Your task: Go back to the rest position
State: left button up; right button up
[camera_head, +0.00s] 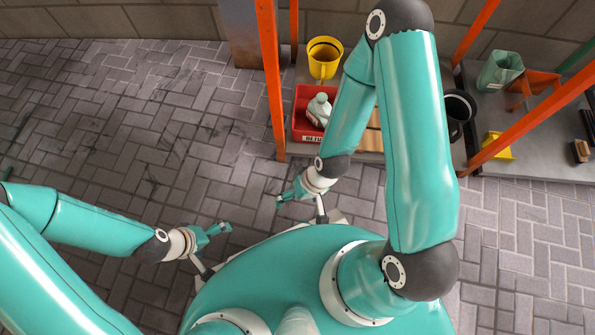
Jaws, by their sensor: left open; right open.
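My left gripper (217,249) is open and empty at the lower left, over the paved floor beside my own teal base. My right gripper (299,207) is open and empty near the middle of the view, in front of my base and short of the shelf. Its arm rises high on the right and bends down toward the centre, covering part of the shelf. Nothing is held in either gripper.
A shelf with orange posts (270,80) stands at the back right. The paved floor (110,120) at left is clear.

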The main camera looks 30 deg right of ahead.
jog(key=shift+r, duration=0.1)
notch_tip(320, 180, up, 35)
jog(key=p, duration=3.5)
jog(key=shift+w, duration=0.15)
